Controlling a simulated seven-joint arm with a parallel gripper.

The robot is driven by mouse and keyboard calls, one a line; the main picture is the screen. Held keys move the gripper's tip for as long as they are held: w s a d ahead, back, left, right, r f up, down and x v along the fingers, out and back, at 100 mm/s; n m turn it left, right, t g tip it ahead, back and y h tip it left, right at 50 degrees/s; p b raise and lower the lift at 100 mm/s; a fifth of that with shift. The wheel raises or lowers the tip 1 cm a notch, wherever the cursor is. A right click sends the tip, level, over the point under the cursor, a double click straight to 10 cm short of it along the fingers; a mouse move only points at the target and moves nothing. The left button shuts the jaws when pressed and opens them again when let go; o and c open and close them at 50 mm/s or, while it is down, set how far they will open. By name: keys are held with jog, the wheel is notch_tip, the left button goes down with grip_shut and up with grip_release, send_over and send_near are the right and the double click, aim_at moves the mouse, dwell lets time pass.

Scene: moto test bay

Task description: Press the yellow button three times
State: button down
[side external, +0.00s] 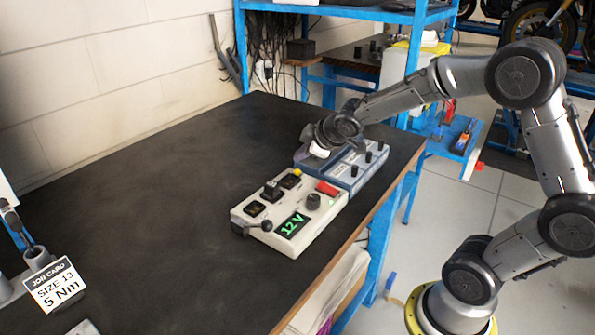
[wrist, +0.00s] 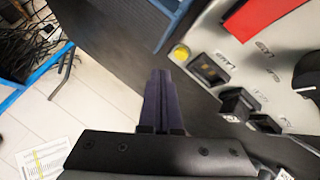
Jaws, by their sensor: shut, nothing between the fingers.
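The yellow button (side external: 297,171) is a small round cap at the back corner of a white control box (side external: 240,215) on the dark bench. It also shows in the wrist view (wrist: 180,54), at the left edge of the box, just right of my fingertips. My gripper (side external: 303,157) is beside and behind the button in the side view, near the gap between the white box and a blue-grey box. In the wrist view my fingers (wrist: 160,76) are shut together and empty. They appear apart from the button; their exact height above it is unclear.
The white box also carries a red switch (side external: 327,188), a black knob (side external: 313,201), a green 12 V display (side external: 291,225) and a lever (side external: 266,226). The blue-grey box (side external: 350,172) with several black knobs stands behind.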

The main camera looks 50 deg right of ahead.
jog(key=shift+f, duration=0.65)
jog(key=shift+f, duration=0.15)
dwell(1.5)
jog(key=shift+f, duration=0.3)
jog(key=shift+f, duration=0.4)
dwell(0.8)
jog(key=shift+r, duration=0.8)
jog(key=shift+r, duration=0.1)
jog(key=shift+r, duration=2.4)
jog(key=shift+r, duration=0.15)
dwell(0.6)
